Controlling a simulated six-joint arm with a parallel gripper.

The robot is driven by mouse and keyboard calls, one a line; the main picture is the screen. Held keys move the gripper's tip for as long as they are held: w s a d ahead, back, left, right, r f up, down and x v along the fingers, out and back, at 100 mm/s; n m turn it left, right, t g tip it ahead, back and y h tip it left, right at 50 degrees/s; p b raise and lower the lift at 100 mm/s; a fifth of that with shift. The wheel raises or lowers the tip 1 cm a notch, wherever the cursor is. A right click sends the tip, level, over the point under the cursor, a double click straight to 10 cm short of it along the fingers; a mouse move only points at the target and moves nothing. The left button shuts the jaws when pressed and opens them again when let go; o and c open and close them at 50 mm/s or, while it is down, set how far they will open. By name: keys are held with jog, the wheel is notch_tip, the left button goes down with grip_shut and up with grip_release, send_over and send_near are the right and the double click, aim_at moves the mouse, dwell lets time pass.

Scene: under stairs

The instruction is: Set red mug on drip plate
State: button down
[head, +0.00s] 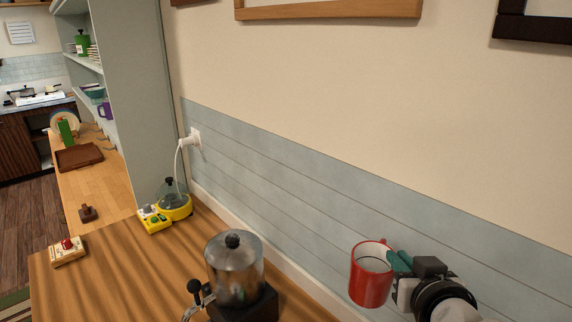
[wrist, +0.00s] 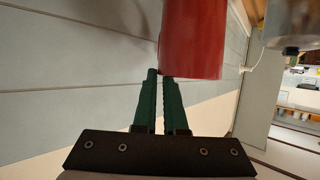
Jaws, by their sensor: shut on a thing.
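The red mug (head: 371,276) is upright in the air at the lower right of the head view, in front of the wall panelling. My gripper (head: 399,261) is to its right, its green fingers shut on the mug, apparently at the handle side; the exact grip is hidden. In the wrist view the mug (wrist: 194,40) fills the top middle, just beyond the fingertips (wrist: 160,75). A clear and metal dispenser (head: 235,268) with a black knobbed lid, black base and black-balled lever stands to the left of the mug. I cannot make out a drip plate in either view.
A yellow device (head: 174,206) with a clear dome is plugged into a wall socket (head: 195,138). A cream box with a red button (head: 67,251) sits at the wooden counter's (head: 130,270) left edge. The counter between them and the dispenser is clear. The panelled wall runs close behind.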

jog(key=w+a+r+n+y, duration=0.1)
jog(key=w+a+r, duration=0.2)
jog(key=w+a, duration=0.55)
jog(key=w+a+r+n+y, duration=0.1)
jog(key=w+a+r+y, duration=0.3)
jog(key=a, duration=0.7)
jog(key=a+r+h, duration=0.2)
jog(key=a, duration=1.5)
jog(key=s+a+f+m+h, duration=0.45)
jog(key=s+a+f, duration=0.25)
jog(key=a+f, duration=0.45)
jog(key=s+a+f+m+g+h, duration=0.2)
jog(key=s+f+m+h, duration=0.1)
jog(key=s+f, duration=0.75)
jog(key=s+a+f+m+g+h, duration=0.15)
jog(key=s+f+h, duration=0.25)
jog(key=s+f, duration=0.65)
jog(key=w+d, duration=1)
jog(key=w, duration=0.3)
jog(key=shift+w+d+f+m, duration=0.15)
jog(key=shift+d+f+m, duration=0.2)
jog(key=shift+m, duration=0.05)
jog(key=shift+t, duration=0.25)
